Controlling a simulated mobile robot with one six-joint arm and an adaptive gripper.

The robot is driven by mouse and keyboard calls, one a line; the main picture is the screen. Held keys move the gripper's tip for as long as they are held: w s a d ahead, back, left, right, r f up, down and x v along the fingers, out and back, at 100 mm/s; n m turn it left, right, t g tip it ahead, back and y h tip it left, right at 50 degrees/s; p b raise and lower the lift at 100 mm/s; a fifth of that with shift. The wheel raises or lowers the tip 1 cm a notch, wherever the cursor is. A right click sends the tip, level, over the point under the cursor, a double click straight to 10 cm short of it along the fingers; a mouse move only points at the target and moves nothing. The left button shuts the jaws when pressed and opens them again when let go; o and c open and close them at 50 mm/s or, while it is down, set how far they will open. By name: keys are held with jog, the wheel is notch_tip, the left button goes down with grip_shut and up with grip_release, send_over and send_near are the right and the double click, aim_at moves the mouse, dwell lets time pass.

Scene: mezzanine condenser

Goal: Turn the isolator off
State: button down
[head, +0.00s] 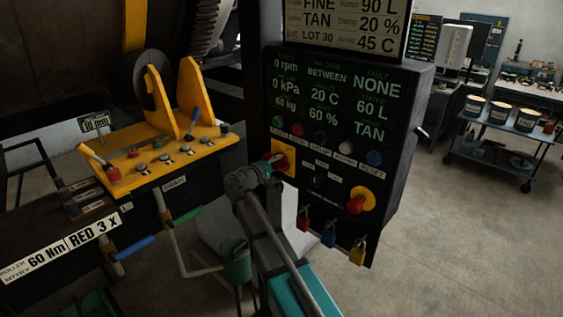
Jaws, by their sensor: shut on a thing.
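The black control panel (401,120) stands at the centre right. The isolator (281,158), a red handle on a yellow square plate, is at the panel's lower left. My gripper (271,162) reaches up to it from below and is shut on the red handle. The gripper partly hides the handle, so its exact angle is hard to tell. A separate red mushroom button (356,204) on a round yellow base sits lower right on the same panel.
Red (303,219), blue (328,234) and yellow (358,252) padlocks hang under the panel. A yellow bracket (160,172) with small knobs stands left of my arm. A blue trolley (505,146) carries tubs at the right. The floor between is clear.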

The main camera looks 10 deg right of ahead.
jog(key=m, duration=0.3)
jog(key=shift+s+f+m, duration=0.15)
jog(key=shift+m, duration=2.05)
jog(key=shift+a, duration=0.1)
jog(key=shift+c, duration=2.2)
grip_release()
jog(key=v, duration=1.2)
